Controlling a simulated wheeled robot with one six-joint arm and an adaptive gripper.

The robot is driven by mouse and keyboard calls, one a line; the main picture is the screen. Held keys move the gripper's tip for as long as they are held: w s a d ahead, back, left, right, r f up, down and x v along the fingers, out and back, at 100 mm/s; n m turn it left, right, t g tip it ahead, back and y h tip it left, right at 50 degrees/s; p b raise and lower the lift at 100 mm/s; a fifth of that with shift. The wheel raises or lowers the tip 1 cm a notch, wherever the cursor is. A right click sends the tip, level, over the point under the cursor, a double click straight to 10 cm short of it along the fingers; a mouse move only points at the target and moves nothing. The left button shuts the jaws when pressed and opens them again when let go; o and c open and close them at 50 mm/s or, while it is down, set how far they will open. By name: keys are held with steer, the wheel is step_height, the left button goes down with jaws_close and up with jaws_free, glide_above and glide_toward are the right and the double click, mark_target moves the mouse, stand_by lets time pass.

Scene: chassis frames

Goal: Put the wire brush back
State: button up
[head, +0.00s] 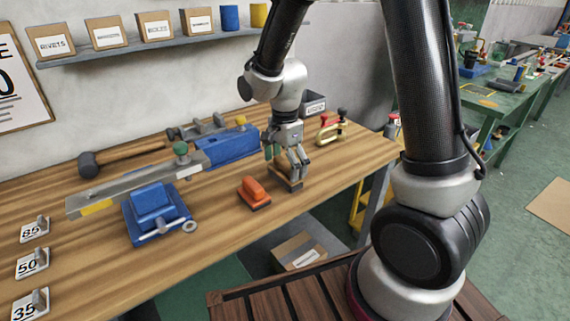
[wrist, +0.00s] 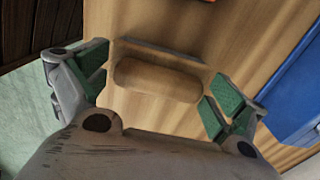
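A wooden-handled block with a dark base (head: 291,185), looking like a brush, lies on the workbench (head: 335,165) near its front edge. My gripper (head: 287,166) is directly above it, pointing down. In the wrist view, the wooden handle (wrist: 158,79) lies between the green pads of my open gripper (wrist: 157,88), with a small gap at its left end and little or none visible at its right. The bristles cannot be made out. An orange-handled block (head: 254,191) with a dark base sits just to its left; I cannot tell whether it is also a brush.
A blue vise (head: 155,210), a long grey bar tool (head: 140,187), a mallet (head: 90,165) and a blue tool (head: 230,147) lie left. A grey bin (head: 313,104) and a red-handled clamp (head: 330,128) stand behind. Number tags line the left.

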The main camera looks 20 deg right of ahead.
mark_target(285, 162)
stand_by(0.3)
step_height(285, 162, up, 12)
steer(key=s+d+r+n+t, duration=0.2)
steer(key=s+d+r+n, duration=0.2)
steer(key=s+d+n, duration=0.3)
steer(key=s+d+r+n+t, duration=0.2)
steer(key=s+d+r+n, duration=0.3)
steer(key=s, duration=0.7)
steer(key=d+n, duration=0.2)
steer(key=d, duration=0.1)
stand_by(0.4)
